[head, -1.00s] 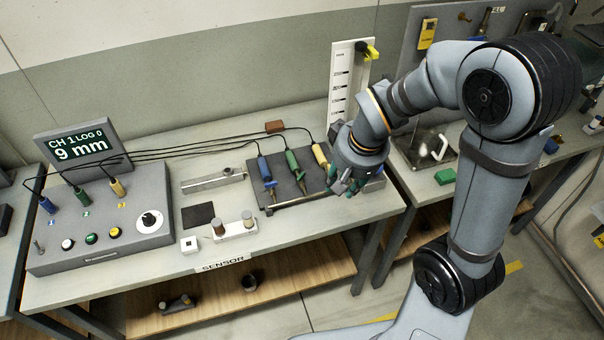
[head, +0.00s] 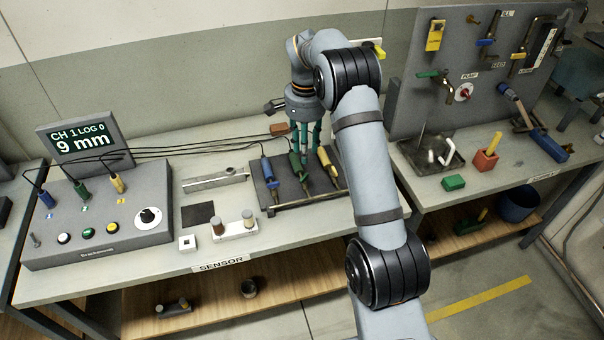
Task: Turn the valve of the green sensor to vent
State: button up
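The green sensor (head: 296,164) lies in the dark rack (head: 262,197) on the bench, between the blue sensor (head: 267,173) and the yellow sensor (head: 327,160). My gripper (head: 306,151) points down at the upper end of the green sensor, and its fingers cover part of that end. Whether the fingers touch the sensor or are closed on it cannot be told. The sensor's valve is too small or too hidden to make out, so its setting does not show.
A grey console (head: 100,222) with plugs, buttons and a dial stands at the left. Its screen (head: 83,143) reads CH 1, LOG 0, 9 mm. Black cables run behind the rack. A panel with valves (head: 480,75) stands at the right.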

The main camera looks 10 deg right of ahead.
aim_at(305, 177)
notch_tip(305, 177, down, 10)
jog(key=shift+d+f+p, duration=0.1)
jog(key=shift+f+p, duration=0.1)
jog(key=shift+p, duration=0.8)
jog(key=shift+c, duration=0.9)
grip_shut()
